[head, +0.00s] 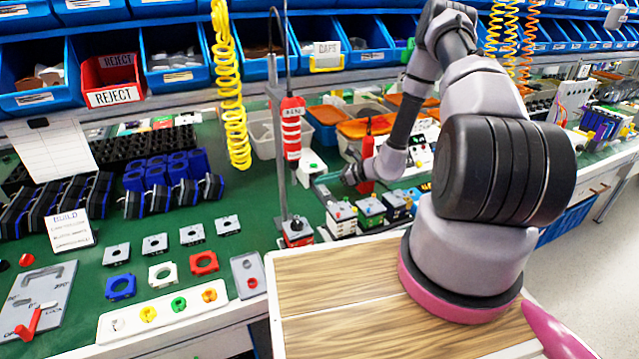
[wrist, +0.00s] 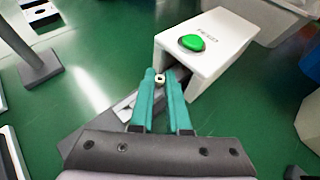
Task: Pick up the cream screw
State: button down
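A small cream screw (wrist: 160,79) with a dark centre shows in the wrist view, right between the two teal fingertips. My gripper (wrist: 159,78) has its fingers close together with the screw filling the narrow gap at the tips, so it looks shut on it. Most of the screw's body is hidden by the fingers. In the head view my wrist (head: 355,172) reaches down beside the red-and-white hanging tool, and the screw cannot be made out there.
A white box with a green button (wrist: 192,43) stands just beyond the fingertips. A grey stand base (wrist: 40,68) is at the left. A hanging red screwdriver (head: 292,130) and blue bins surround the arm. Open green bench shows around the wrist view.

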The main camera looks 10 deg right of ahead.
jog(key=shift+r, duration=0.15)
notch_tip(320, 180, up, 18)
dwell(0.9)
dwell(0.3)
notch_tip(320, 180, up, 3)
jog(key=shift+f, duration=0.15)
dwell(0.5)
jog(key=w+d+r+m+t+h, duration=0.1)
jog(key=d+r+m+t+h, duration=0.4)
jog(key=r, duration=0.5)
jog(key=d+m+h, duration=0.1)
jog(key=d+m, duration=0.1)
jog(key=d, duration=0.1)
jog(key=shift+w+m+h, duration=0.25)
jog(key=shift+m+h, duration=0.15)
